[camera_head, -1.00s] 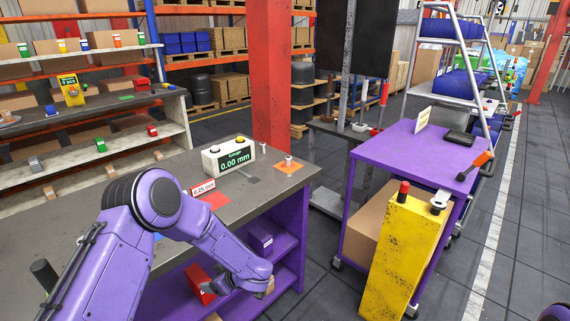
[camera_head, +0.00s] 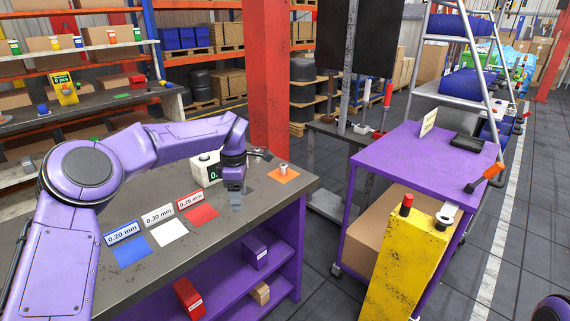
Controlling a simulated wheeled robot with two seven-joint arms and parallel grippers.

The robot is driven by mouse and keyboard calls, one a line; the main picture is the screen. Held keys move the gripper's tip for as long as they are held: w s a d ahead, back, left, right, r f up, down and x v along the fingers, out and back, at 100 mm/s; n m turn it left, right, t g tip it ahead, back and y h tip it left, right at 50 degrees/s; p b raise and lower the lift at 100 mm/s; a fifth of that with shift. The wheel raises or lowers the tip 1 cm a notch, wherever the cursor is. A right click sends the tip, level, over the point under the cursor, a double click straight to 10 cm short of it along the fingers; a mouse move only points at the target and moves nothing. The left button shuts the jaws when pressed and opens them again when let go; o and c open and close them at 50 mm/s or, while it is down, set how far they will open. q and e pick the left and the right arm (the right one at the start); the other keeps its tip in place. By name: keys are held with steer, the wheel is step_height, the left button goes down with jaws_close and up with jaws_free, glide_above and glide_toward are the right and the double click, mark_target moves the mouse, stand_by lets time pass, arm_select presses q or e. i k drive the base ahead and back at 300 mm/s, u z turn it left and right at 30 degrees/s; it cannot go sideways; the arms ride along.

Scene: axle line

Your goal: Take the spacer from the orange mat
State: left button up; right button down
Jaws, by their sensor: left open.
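The spacer (camera_head: 283,169), a small silvery cylinder, stands upright on the orange mat (camera_head: 291,178) near the far right corner of the grey workbench (camera_head: 205,240). My left gripper (camera_head: 236,206) is over the bench, left of the orange mat and nearer to me. Its fingers point down and it is open, apart from the spacer. My left wrist hides part of the white gauge box (camera_head: 203,167). My right gripper is out of view.
Red (camera_head: 201,215), white (camera_head: 168,233) and blue (camera_head: 131,251) mats with thickness labels lie along the bench. A red pillar (camera_head: 270,80) rises behind the orange mat. A purple cart (camera_head: 430,160) stands to the right, across a floor gap.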

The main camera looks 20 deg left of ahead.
mark_target(283, 166)
steer(key=i, duration=1.15)
steer(key=z, duration=0.05)
